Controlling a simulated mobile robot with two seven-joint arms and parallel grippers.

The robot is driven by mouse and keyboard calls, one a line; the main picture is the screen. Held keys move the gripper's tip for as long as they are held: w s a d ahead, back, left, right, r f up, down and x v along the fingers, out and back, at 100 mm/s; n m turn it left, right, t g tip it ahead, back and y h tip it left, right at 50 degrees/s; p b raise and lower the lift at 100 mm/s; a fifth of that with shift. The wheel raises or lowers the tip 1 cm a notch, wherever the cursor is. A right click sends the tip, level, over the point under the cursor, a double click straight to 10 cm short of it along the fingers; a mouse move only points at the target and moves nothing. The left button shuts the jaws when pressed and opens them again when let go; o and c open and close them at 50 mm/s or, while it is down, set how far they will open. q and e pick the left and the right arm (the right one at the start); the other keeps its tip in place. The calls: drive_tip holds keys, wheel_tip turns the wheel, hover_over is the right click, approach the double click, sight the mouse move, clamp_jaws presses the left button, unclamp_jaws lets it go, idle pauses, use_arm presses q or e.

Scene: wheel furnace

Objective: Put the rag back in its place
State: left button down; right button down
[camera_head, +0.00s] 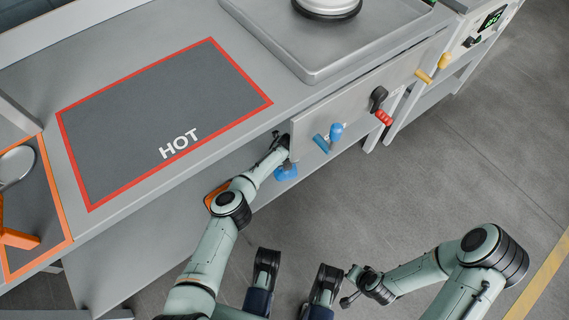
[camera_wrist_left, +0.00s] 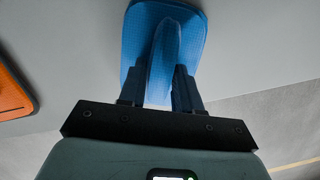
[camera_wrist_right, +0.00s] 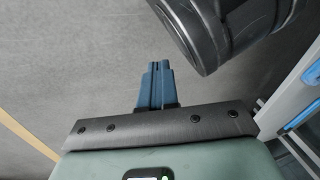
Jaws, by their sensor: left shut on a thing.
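The blue rag (camera_head: 287,173) is at the front of the workbench, under the edge of the worktop. My left gripper (camera_wrist_left: 160,75) is shut on the rag, which shows large in the left wrist view (camera_wrist_left: 135,60). A fold of it stands up between the two fingers, and the rest spreads flat against a grey surface. I cannot tell whether it rests on that surface. In the head view the left fingertips are mostly hidden by the wrist. My right gripper (camera_wrist_right: 157,85) is shut and empty, over bare floor, away from the bench.
An orange-edged item (camera_head: 214,195) lies left of the rag, partly behind my arm. The red-framed HOT area (camera_head: 150,110) is bare. Floor at right is free.

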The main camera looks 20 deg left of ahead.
use_arm(q)
drive_tip(key=c, duration=0.8)
unclamp_jaws()
use_arm(e)
drive_tip(key=shift+s+f, duration=0.1)
use_arm(q)
drive_tip(key=shift+r, duration=0.1)
drive_tip(key=r, duration=0.1)
drive_tip(key=r+p, duration=0.2)
drive_tip(key=shift+s+r, duration=0.25)
drive_tip(key=r, duration=0.1)
drive_tip(key=r+p, duration=0.1)
drive_tip(key=shift+s+d+r+p, duration=0.2)
drive_tip(key=shift+r+p, duration=0.1)
drive_tip(key=shift+r, duration=0.1)
drive_tip(key=shift+s+r, duration=0.2)
drive_tip(key=shift+r, duration=0.4)
drive_tip(key=shift+d, duration=0.1)
use_arm(e)
wheel_tip(320, 180, up, 6)
drive_tip(key=a, duration=0.2)
drive_tip(key=shift+s+a+f, duration=0.15)
drive_tip(key=shift+s+f, duration=0.05)
